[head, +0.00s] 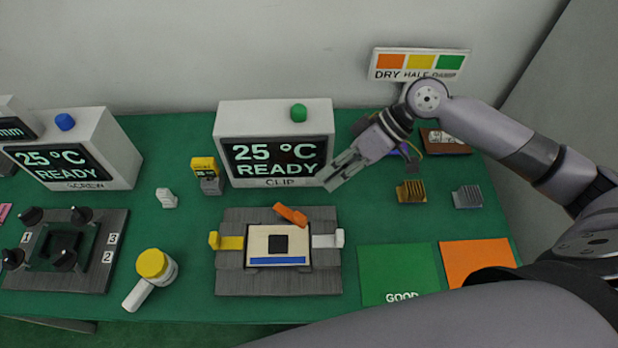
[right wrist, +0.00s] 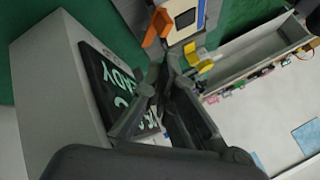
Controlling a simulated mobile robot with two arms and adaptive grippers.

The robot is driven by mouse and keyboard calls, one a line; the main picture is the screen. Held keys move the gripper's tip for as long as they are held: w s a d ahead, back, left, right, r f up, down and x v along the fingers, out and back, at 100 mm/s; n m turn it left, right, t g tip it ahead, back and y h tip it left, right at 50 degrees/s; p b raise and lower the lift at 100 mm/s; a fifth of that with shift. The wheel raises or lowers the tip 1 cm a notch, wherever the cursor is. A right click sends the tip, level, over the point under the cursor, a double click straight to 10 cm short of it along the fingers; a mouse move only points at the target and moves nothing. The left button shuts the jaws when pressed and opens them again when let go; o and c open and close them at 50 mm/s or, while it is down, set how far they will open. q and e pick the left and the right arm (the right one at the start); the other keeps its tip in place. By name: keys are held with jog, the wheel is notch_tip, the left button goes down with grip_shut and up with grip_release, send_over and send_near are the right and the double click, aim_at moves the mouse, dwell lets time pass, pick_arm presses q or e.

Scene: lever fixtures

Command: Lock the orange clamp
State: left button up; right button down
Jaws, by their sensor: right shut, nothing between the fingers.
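The orange clamp (head: 290,214) is a small lever at the back edge of the clip fixture (head: 232,284), slanted in the head view. It also shows near the top of the right wrist view (right wrist: 156,27). The fixture holds a cream board (head: 257,245) with a black chip and a blue stripe. A yellow clamp (head: 229,242) is on its left side and a white clamp (head: 328,240) on its right. My right gripper (head: 332,182) is shut and empty, behind and to the right of the orange clamp, apart from it in the head view. My left gripper is out of view.
The CLIP display box (head: 224,125) stands behind the fixture, close to my right gripper. A yellow device (head: 207,175) stands left of it.

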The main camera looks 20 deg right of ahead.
jog(key=d+h, duration=0.1)
jog(key=d, duration=0.1)
pick_arm(q)
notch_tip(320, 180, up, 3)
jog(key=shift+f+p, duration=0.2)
jog(key=shift+p, duration=0.75)
pick_arm(e)
send_near(290, 212)
jog(key=f, duration=0.1)
jog(key=a+f, duration=0.1)
jog(key=f, duration=0.1)
jog(key=shift+s+a+f+n, duration=0.2)
jog(key=shift+s+a+n, duration=0.1)
jog(key=shift+a+n, duration=0.1)
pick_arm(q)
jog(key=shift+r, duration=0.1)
